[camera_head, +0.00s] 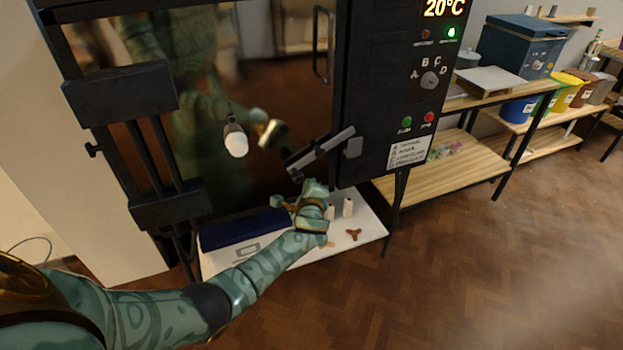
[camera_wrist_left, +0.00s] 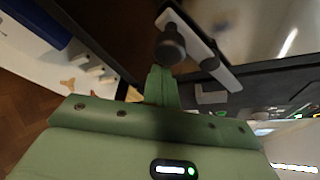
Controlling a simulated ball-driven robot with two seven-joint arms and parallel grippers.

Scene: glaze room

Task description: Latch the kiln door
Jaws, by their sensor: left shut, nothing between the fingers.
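The kiln door (camera_head: 225,185) is a dark, reflective panel hinged at the left, and it looks closed or nearly so. The latch (camera_head: 320,150) is a black and pale bar near the door's lower right edge, tilted with its right end up. That end lies just above a grey block (camera_head: 352,148) on the kiln's front; I cannot tell whether they touch. My left gripper (camera_head: 314,186) is shut and empty just below the latch. In the left wrist view its fingers (camera_wrist_left: 161,84) are close to the latch's round black knob (camera_wrist_left: 170,47); contact is unclear. My right gripper is out of view.
A vertical handle (camera_head: 323,45) is higher on the door. The control panel (camera_head: 415,80) stands to the right. Below is a white shelf (camera_head: 365,229) with a blue item (camera_head: 240,228), small white pieces and a brown tripod piece (camera_head: 353,234). Wooden benches (camera_head: 470,170) stand right.

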